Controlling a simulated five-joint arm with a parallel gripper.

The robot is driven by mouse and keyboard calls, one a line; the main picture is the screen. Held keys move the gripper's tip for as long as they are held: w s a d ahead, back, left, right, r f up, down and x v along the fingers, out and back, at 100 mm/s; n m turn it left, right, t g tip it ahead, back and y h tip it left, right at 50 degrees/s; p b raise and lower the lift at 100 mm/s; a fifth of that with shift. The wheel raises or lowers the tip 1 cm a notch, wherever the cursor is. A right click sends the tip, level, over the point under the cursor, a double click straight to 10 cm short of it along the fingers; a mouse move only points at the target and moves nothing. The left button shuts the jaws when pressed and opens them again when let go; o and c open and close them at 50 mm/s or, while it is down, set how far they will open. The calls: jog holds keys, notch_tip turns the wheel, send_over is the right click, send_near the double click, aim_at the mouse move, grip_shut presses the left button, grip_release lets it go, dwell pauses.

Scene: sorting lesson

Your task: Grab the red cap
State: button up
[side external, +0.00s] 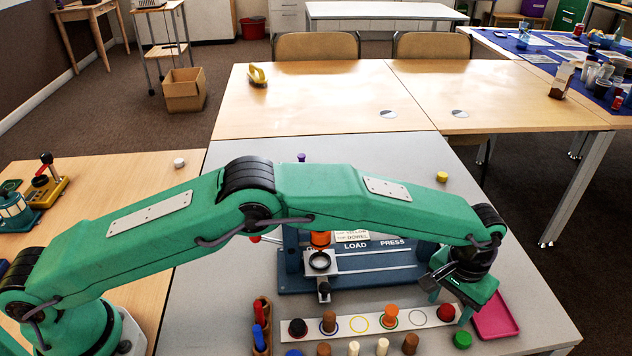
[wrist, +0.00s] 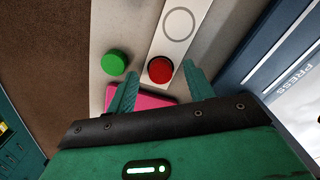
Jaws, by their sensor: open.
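The red cap (side external: 446,312) sits at the right end of a white strip with coloured rings. My gripper (side external: 456,296) is open and empty, pointing down close to the cap in the side view. The wrist view shows my gripper (wrist: 158,82) with its fingers spread. I cannot tell how high the fingertips are above the strip.
A green cap (wrist: 115,62) lies beside the strip, left of the fingers in the wrist view. A pink tray (side external: 497,315) stands right of the gripper. The blue load press (side external: 350,278) is behind the white strip (side external: 384,318). Several pegs stand along the strip and the table's front.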

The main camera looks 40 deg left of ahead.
jog(key=shift+f, duration=0.35)
jog(key=c, duration=1.1)
